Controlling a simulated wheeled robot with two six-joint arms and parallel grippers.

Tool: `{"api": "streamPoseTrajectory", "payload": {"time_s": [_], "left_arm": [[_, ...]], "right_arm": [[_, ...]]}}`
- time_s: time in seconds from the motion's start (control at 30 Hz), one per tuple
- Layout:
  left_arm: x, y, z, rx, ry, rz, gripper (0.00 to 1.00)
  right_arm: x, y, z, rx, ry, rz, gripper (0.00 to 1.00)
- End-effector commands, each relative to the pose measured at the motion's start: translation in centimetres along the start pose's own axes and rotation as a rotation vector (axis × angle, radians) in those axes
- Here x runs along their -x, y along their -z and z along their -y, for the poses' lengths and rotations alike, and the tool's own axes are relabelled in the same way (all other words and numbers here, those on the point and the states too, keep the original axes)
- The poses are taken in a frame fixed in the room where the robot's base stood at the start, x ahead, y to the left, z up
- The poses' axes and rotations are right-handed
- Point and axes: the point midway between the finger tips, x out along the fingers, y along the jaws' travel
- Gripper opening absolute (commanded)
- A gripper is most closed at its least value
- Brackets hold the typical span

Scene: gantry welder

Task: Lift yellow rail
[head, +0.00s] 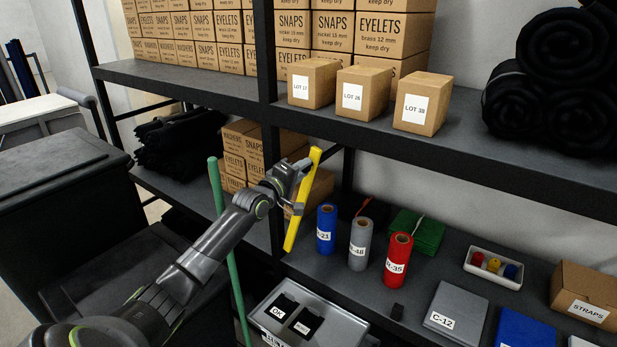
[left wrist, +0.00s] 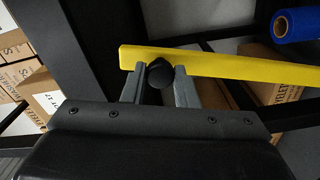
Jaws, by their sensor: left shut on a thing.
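The yellow rail (head: 302,200) is a long flat bar, tilted steeply in the head view, in front of the shelf rack's upright. My left gripper (head: 303,177) is shut on it near its upper part, and the rail's lower end hangs down to the left of the blue roll. In the left wrist view the yellow rail (left wrist: 235,64) runs across the top, with my left gripper's fingers (left wrist: 160,78) close to its left end. A dark round knob (left wrist: 160,74) shows between the fingers. My right gripper is not in view.
Blue (head: 326,229), grey (head: 360,243) and red (head: 400,259) rolls stand on the lower shelf right of the rail. Small LOT boxes (head: 362,92) sit on the shelf above. A green pole (head: 229,250) leans left of the rail. A grey bin (head: 345,320) stands below.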

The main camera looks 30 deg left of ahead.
Motion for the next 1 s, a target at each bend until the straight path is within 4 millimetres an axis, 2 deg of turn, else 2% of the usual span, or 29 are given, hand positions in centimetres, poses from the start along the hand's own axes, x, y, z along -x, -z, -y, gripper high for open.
{"api": "streamPoseTrajectory", "payload": {"time_s": [0.37, 0.4, 0.53, 0.83, 1.0], "left_arm": [[0.0, 0.1, 0.1, 0.001, 0.003, -0.001, 0.00], [0.0, 0.1, 0.1, 0.001, 0.003, 0.000, 0.30], [0.0, 0.1, 0.1, 0.001, 0.002, 0.000, 0.47], [0.1, 0.1, 0.0, 0.001, 0.001, 0.000, 0.48], [1.4, 0.2, 0.0, -0.001, 0.003, 0.000, 0.48]], "right_arm": [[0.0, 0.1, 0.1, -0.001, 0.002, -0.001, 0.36], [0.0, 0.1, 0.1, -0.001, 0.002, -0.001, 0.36], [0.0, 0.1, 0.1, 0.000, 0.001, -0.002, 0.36], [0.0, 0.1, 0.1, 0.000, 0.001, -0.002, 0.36], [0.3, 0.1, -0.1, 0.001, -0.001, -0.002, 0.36]]}}
